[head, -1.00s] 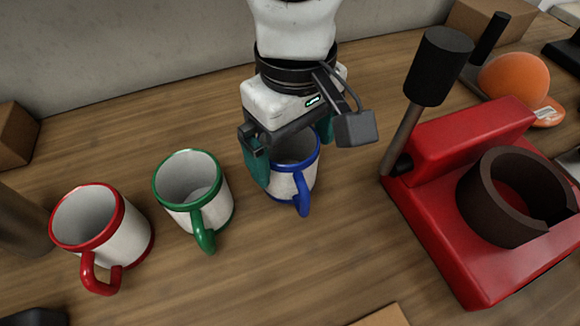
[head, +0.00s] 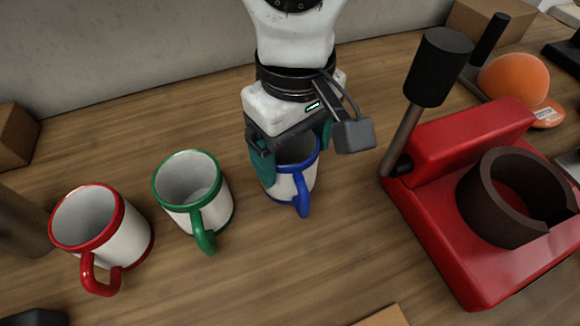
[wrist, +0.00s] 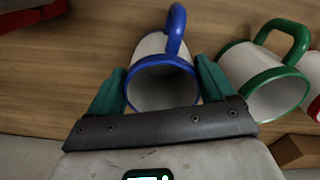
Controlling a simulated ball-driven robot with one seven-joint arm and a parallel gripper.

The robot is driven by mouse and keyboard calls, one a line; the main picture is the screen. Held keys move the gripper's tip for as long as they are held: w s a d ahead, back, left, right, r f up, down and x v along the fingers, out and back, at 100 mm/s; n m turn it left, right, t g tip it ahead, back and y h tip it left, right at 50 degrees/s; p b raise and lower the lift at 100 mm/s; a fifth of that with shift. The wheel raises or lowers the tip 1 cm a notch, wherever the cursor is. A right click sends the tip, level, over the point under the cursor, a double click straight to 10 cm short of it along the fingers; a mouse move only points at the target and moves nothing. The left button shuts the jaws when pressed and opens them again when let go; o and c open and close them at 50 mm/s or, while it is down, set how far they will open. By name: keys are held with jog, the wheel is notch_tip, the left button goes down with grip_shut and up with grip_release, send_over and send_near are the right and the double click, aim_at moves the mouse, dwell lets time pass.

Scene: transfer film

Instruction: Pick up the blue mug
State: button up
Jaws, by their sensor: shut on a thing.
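The blue mug (head: 294,186) is white with a blue rim and blue handle. It stands upright on the wooden table, its handle toward the front in the head view. My gripper (head: 294,160) is over it from behind, with teal fingers on either side of the body, shut on the mug. In the wrist view the blue mug (wrist: 163,48) sits between the two fingertips of my gripper (wrist: 155,88), its mouth facing the camera. The mug's far side is hidden by my gripper in the head view.
A green-rimmed mug (head: 196,193) and a red-rimmed mug (head: 103,229) stand to the left. A red press (head: 450,165) with a dark lever and ring stands close on the right. An orange round object (head: 514,78) is behind it.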

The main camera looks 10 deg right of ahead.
jog(key=shift+c, duration=1.1)
